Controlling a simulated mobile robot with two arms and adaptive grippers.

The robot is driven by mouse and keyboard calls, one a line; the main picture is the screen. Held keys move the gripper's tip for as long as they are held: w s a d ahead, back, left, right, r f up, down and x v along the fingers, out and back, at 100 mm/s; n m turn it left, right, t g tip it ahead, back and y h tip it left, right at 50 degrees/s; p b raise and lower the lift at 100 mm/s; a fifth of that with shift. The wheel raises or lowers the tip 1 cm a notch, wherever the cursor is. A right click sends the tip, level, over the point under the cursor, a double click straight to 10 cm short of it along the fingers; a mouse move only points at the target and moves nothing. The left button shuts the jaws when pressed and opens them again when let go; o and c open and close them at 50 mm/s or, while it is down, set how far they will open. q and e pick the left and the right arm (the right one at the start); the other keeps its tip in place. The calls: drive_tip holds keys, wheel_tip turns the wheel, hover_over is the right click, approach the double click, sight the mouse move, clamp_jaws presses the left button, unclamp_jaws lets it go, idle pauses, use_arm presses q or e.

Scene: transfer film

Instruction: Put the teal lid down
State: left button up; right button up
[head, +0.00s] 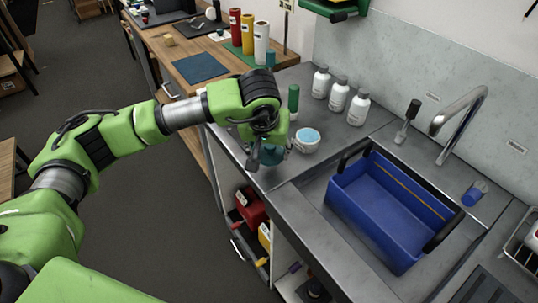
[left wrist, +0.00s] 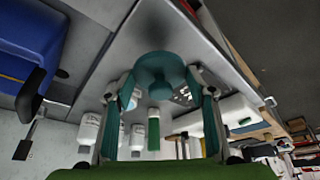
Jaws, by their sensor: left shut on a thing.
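My left gripper (head: 262,148) is at the left edge of the grey counter (head: 285,176), pointing down. It is shut on the teal lid (head: 271,156), which is partly hidden by the fingers in the head view. In the left wrist view the teal lid (left wrist: 160,72), round with a knob, sits between the fingertips of my left gripper (left wrist: 163,84). Whether the lid touches the counter cannot be told. A small white jar (head: 305,147) with light blue on top stands just right of the gripper. My right gripper is not in view.
A green-capped tube (head: 293,101) stands behind the jar. Several white bottles (head: 339,97) stand by the wall. A blue crate (head: 385,215) with black handles sits in the sink at right, near a tap (head: 462,108). Clear counter lies between jar and crate.

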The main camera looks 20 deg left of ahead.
sight(269, 155)
use_arm(q)
drive_tip(key=p+x, duration=0.1)
drive_tip(key=x, duration=0.2)
drive_tip(key=shift+s+f+p, duration=0.1)
drive_tip(key=shift+s+p, duration=0.2)
drive_tip(key=shift+p, duration=0.1)
drive_tip(key=shift+f, duration=0.4)
drive_tip(key=shift+w+f, duration=0.1)
drive_tip(key=shift+f, duration=0.1)
drive_tip(key=o, duration=0.4)
drive_tip(key=shift+f, duration=0.1)
drive_tip(key=o, duration=0.4)
